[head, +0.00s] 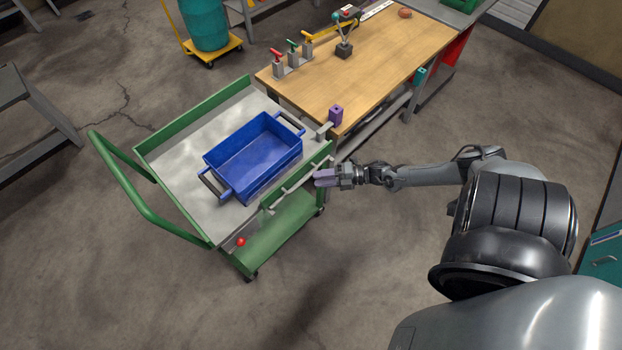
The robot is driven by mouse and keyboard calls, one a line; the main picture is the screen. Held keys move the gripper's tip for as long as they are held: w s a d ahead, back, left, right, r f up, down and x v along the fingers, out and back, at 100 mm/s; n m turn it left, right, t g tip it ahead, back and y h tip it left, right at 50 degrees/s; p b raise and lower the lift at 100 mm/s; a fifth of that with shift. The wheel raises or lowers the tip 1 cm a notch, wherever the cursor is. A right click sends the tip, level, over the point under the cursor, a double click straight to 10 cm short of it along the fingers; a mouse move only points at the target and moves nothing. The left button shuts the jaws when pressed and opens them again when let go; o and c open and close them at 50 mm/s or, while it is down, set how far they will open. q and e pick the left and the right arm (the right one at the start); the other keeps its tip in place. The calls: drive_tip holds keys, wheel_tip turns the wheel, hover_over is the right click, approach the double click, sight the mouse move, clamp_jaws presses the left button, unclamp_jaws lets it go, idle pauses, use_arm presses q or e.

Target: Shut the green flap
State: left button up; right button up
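A green cart (160,147) with a grey tray bed stands left of centre. The green flap appears to be the low green panel (323,158) along the cart's near right side, close to upright; its exact angle is hard to tell. My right gripper (317,178) reaches in from the right, its purple fingers just outside this panel and pointing left at it. Whether they touch it, and how wide they are apart, cannot be made out. My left gripper is not in view.
A blue bin (254,158) with dark handles sits on the cart bed. A red knob (241,242) shows at the cart's near lower corner. A wooden-topped workbench (375,65) adjoins the cart's far right end, with a purple block (336,115) at its near corner. Floor in front is clear.

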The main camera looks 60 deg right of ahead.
drive_tip(key=v, duration=0.5)
drive_tip(key=shift+s+d+r, duration=0.1)
drive_tip(key=shift+s+d, duration=0.1)
drive_tip(key=shift+s, duration=0.05)
